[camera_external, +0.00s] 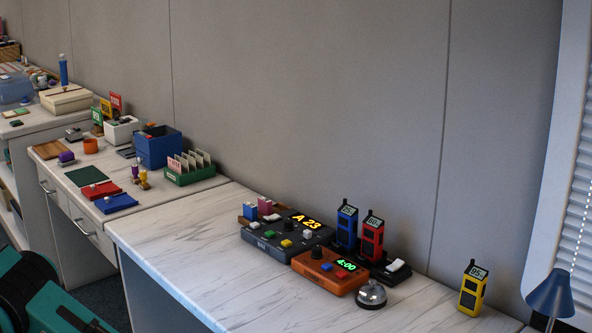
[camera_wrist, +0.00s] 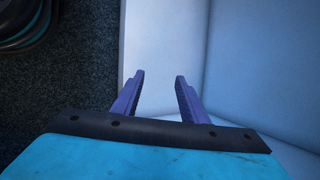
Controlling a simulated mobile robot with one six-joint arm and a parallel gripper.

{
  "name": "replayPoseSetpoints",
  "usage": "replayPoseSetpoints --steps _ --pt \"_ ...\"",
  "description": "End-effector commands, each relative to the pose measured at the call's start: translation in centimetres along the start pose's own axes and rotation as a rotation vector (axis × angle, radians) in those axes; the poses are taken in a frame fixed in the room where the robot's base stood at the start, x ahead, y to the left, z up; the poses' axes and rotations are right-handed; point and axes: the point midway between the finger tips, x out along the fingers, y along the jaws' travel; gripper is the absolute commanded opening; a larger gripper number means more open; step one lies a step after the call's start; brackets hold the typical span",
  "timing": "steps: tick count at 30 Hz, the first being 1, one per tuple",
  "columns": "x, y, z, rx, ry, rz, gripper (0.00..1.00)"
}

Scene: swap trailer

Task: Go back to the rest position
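My gripper (camera_wrist: 157,95) shows in the wrist view as two purple fingers beyond a dark plate and a teal housing. The fingers are apart, with nothing between them. A pale, smooth panel or box-like surface (camera_wrist: 255,60) lies behind and to the right of them, with dark speckled floor (camera_wrist: 85,75) to the left. In the external view, teal and black parts of my arm show at the bottom left corner, beside the counters. My gripper's fingers do not show there.
A marble-look counter (camera_external: 185,240) holds a dark console (camera_external: 285,238), an orange timer box (camera_external: 328,272), a bell (camera_external: 371,294) and blue, red and yellow radios (camera_external: 472,288). Its left part is clear. A farther counter carries bins (camera_external: 157,147) and cloths. A blue lamp (camera_external: 550,295) stands at right.

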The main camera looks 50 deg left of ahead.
Motion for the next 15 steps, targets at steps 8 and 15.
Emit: replayPoseSetpoints --steps 8,15 --pt "3.0 1.0 7.6 -0.242 -0.099 0.160 0.40" --pt "4.6 2.8 13.3 -0.448 -0.182 0.292 0.40"
